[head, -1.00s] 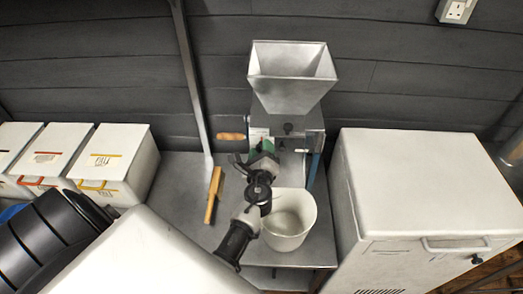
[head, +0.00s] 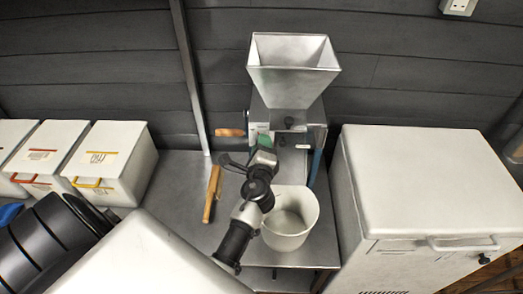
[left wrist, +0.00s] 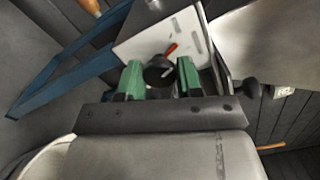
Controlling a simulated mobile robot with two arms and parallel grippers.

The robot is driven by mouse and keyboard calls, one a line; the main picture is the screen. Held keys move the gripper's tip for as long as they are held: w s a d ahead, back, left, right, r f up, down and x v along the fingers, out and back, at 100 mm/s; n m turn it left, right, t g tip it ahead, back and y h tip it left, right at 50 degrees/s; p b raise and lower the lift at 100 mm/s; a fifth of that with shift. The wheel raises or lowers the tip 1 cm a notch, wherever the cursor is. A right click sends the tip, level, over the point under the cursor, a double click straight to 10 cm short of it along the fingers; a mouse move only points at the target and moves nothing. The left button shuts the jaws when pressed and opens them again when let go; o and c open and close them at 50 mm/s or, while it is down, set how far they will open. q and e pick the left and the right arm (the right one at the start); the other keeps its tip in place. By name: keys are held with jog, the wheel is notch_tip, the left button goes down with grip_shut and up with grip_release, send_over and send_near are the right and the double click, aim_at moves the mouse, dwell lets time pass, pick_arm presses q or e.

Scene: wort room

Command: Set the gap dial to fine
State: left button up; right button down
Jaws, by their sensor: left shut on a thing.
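The gap dial (left wrist: 157,71) is a dark round knob with a red pointer. It sits on a pale plate (left wrist: 190,28) with small marks, on the front of the grey metal mill (head: 293,70). In the left wrist view the pointer slants to the upper right; I cannot read the marks. My left gripper (left wrist: 160,78) has green fingertips, one on each side of the dial, and is shut on it. In the head view this gripper (head: 262,146) is at the mill's front and hides the dial. My right gripper is not in view.
A white bucket (head: 291,235) stands below the mill, close beside my left arm. A wooden-handled brush (head: 212,194) lies on the metal table (head: 180,172). White boxes (head: 112,160) stand at the left; a white cabinet (head: 425,180) stands at the right.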

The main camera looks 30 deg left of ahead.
pick_arm(q)
jog(key=shift+n+b, duration=1.25)
jog(key=shift+n, duration=0.95)
jog(key=o, duration=0.9)
